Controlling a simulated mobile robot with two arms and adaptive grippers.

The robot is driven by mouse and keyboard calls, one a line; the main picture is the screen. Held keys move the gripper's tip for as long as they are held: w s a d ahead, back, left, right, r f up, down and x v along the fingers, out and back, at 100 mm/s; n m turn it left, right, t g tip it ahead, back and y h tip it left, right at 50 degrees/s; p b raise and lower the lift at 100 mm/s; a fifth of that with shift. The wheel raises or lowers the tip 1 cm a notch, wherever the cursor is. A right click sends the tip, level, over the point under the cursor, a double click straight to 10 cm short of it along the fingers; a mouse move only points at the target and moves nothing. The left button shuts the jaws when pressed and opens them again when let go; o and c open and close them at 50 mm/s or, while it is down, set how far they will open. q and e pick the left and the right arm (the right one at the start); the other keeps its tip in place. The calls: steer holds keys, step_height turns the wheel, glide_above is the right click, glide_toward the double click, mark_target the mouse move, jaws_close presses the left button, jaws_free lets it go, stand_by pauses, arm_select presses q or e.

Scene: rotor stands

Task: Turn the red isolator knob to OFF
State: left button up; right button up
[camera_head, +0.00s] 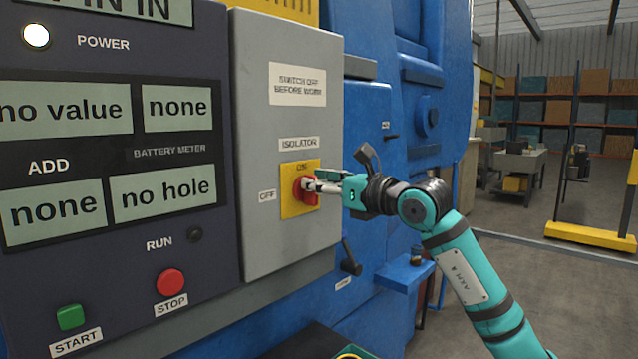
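The red isolator knob (311,200) sits on a yellow plate (290,209) on the front of a grey box (285,120). The knob's grip looks roughly upright, toward ON, but is partly covered. My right gripper (311,186) reaches in from the right with its fingertips at the knob, overlapping it in the picture. The fingers look close together; whether they are closed on the knob is too small to tell. My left gripper is not in view.
Left of the box is a dark panel with displays, a green START button (70,317) and a red STOP button (171,282). A blue machine body (372,130) with a lever (350,258) stands behind and right. Open floor and shelves lie farther right.

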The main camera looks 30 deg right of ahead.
jaws_close()
steer(key=shift+n, duration=0.3)
steer(key=n+b, duration=0.1)
steer(key=n, duration=0.3)
steer(key=a+n+b, duration=0.1)
steer(key=n+b, duration=0.1)
steer(key=n, duration=0.2)
steer(key=f+n+b, duration=0.1)
steer(key=n, duration=0.3)
steer(key=shift+s+a+f+n, duration=0.1)
steer(key=shift+s+a+n, duration=0.15)
steer(key=shift+s+n, duration=0.05)
steer(key=n, duration=0.2)
steer(key=n+b, duration=0.1)
steer(key=n, duration=0.1)
steer(key=shift+a+f+n, duration=0.1)
steer(key=shift+f+n, duration=0.25)
steer(key=shift+n, duration=0.05)
steer(key=shift+f, duration=0.1)
steer(key=shift+o, duration=2.3)
jaws_free()
